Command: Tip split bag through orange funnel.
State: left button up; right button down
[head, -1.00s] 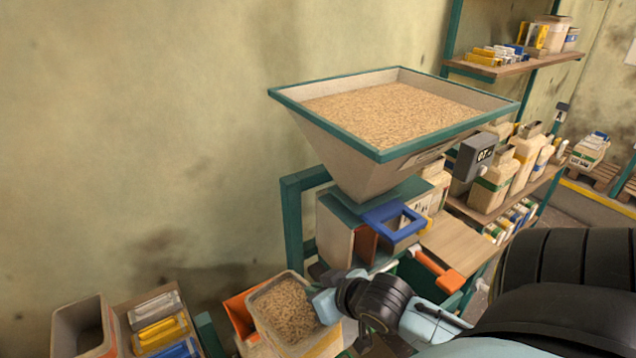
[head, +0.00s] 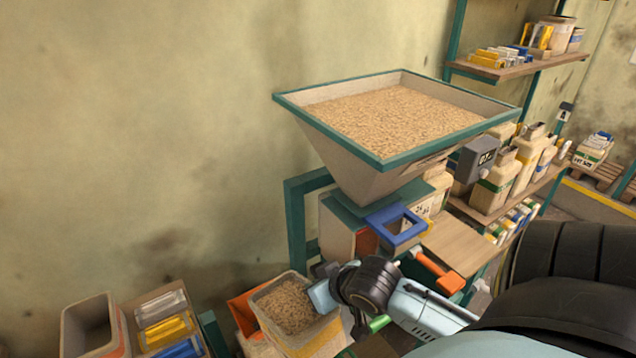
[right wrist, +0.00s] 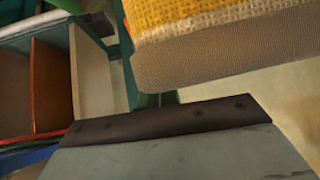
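The split bag (head: 318,338) is an open-topped tan and yellow container, full of grain, at the bottom middle of the head view. In the right wrist view its woven yellow and tan side (right wrist: 230,50) fills the upper right. Orange pieces (head: 243,312) show just behind and left of it, possibly the orange funnel; its shape is mostly hidden. My right gripper (head: 320,296) is at the bag's right rim, with a pale blue finger overlapping it. Only one dark-edged finger shows in the right wrist view, so its grip is unclear. My left gripper is not seen.
A large grain-filled hopper (head: 395,160) with a teal rim stands above and behind. A blue square frame (head: 397,224) and an orange handle (head: 437,271) are near my right arm. A tan bin (head: 92,325) is at left. Shelves with containers stand at right.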

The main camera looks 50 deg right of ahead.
jog(key=shift+w+r+g+p, duration=0.65)
jog(key=shift+w+g+p, duration=0.2)
jog(key=shift+g+p, duration=0.15)
jog(key=shift+f, duration=0.35)
jog(key=shift+w+d+f+g, duration=0.1)
jog(key=shift+w+f+g, duration=0.3)
jog(key=shift+f, duration=0.6)
jog(key=shift+w+f+g, duration=0.1)
jog(key=shift+f+g, duration=0.5)
jog(key=shift+f, duration=0.35)
jog(key=shift+w, duration=0.15)
